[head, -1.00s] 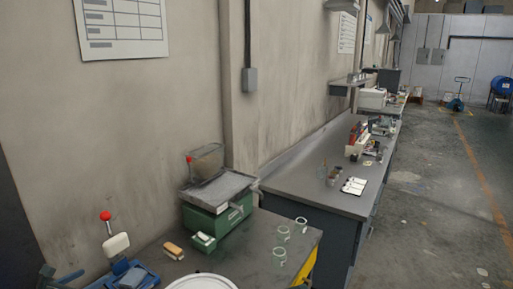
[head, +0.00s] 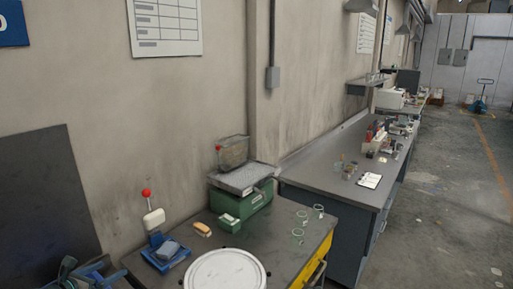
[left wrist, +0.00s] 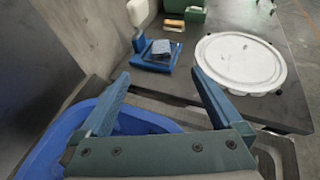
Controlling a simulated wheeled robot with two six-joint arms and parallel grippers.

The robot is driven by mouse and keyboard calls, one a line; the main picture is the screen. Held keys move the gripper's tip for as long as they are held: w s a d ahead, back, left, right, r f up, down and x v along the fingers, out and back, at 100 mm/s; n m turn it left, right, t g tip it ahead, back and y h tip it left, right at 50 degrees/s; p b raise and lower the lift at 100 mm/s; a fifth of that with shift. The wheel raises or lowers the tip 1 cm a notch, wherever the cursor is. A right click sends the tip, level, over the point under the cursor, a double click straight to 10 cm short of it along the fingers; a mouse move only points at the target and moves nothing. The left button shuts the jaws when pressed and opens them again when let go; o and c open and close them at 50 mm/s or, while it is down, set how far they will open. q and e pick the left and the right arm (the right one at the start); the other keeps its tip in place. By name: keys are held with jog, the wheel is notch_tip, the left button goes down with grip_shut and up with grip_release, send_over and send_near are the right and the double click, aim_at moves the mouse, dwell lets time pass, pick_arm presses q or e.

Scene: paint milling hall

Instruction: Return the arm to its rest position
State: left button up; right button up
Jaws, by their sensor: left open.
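My left gripper (head: 92,270) shows at the lower left corner of the head view, partly cut off by the frame. In the left wrist view my left gripper (left wrist: 158,76) has its two blue fingers spread wide, with nothing between them. It is apart from the bench (head: 285,240) and points toward its near edge. A blue tub (left wrist: 48,150) lies below the fingers. My right gripper is in neither view.
On the bench stand a round white lid (head: 225,274), a blue device with a red-knobbed lever (head: 172,254), a brush (head: 202,230), a green scale (head: 243,203) and several glass rings. A dark panel (head: 50,200) stands left. The floor (head: 440,200) at right is clear.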

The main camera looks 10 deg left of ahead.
pick_arm(q)
jog(key=w+d+f+m+g+h, duration=0.1)
jog(key=w+d+f+m+g, duration=0.15)
jog(key=d+m, duration=0.5)
jog(key=w+d+f+m+g+h, duration=0.1)
jog(key=d+f+m+g+h, duration=0.2)
jog(key=d, duration=0.8)
jog(key=w+d+f+m+g, duration=0.2)
jog(key=d+f+m+g, duration=0.15)
jog(key=d+m, duration=0.45)
jog(key=s+d+f+m+g+y, duration=0.25)
jog(key=s+d+m, duration=0.35)
jog(key=d+m, duration=0.45)
jog(key=s+d+f+m+g+y, duration=0.2)
jog(key=s+d+m+y, duration=0.25)
jog(key=d+m, duration=0.6)
notch_tip(320, 180, down, 9)
jog(key=b, duration=0.9)
jog(key=shift+s+d+f+n+h, duration=0.25)
jog(key=shift+s+n+h, duration=0.1)
jog(key=shift+s, duration=0.1)
jog(key=shift+r, duration=0.1)
jog(key=shift+c, duration=0.2)
